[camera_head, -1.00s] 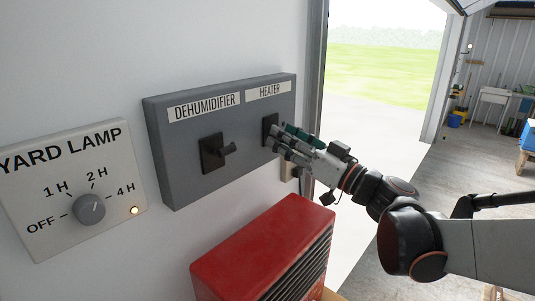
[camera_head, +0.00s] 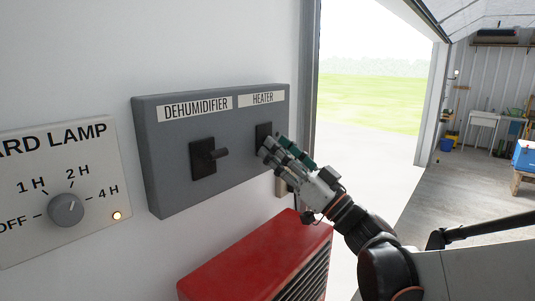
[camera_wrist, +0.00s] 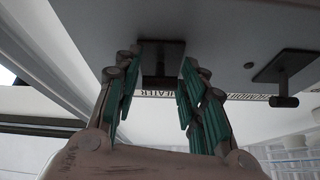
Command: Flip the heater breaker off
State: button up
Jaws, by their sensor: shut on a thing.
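The heater breaker (camera_head: 263,131) is a dark switch plate under the HEATER label (camera_head: 263,98), on the right of a grey breaker box (camera_head: 235,186). My gripper (camera_head: 272,150) reaches it from the lower right, and its fingers hide the lever in the head view. In the wrist view the dark heater switch (camera_wrist: 162,55) lies between the green-padded fingers of my gripper (camera_wrist: 157,90). The fingers are shut on its lever; the exact contact is hard to see. The dehumidifier switch (camera_head: 204,157) is to the left, its handle sticking out, and also shows in the wrist view (camera_wrist: 284,72).
A yard lamp panel (camera_head: 92,222) with a round knob (camera_head: 66,210) and a lit light is at left. A red slatted unit (camera_head: 245,262) stands below the box. An open doorway is at right, with a sink (camera_head: 482,122) beyond.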

jog(key=o, duration=1.1)
jog(key=shift+c, duration=0.2)
jog(key=shift+s, duration=0.1)
jog(key=v, duration=1.2)
